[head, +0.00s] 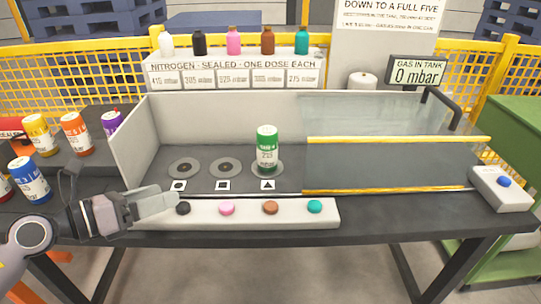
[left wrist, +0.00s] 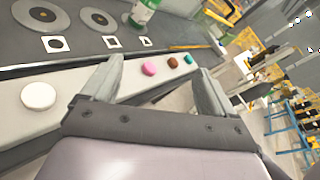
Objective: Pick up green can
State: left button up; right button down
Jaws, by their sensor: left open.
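The green can (head: 267,149) stands upright on the round pad above the triangle mark, in the open-fronted bay. In the left wrist view its lower part (left wrist: 144,12) shows at the top edge, the rest cut off. My left gripper (head: 177,202) is at the left end of the button strip, front left of the can and well apart from it. In the left wrist view its two fingers (left wrist: 162,85) are spread with nothing between them. My right gripper is not in view.
A white strip (head: 245,213) with coloured buttons runs along the bay's front. Two empty pads (head: 185,168) lie left of the can. A grey wall (head: 128,140) separates several other cans at left. A yellow-edged glass section (head: 390,150) stands at right.

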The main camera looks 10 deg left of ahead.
aim_at(267, 136)
jog(key=i+l, duration=0.75)
jog(key=i, duration=0.05)
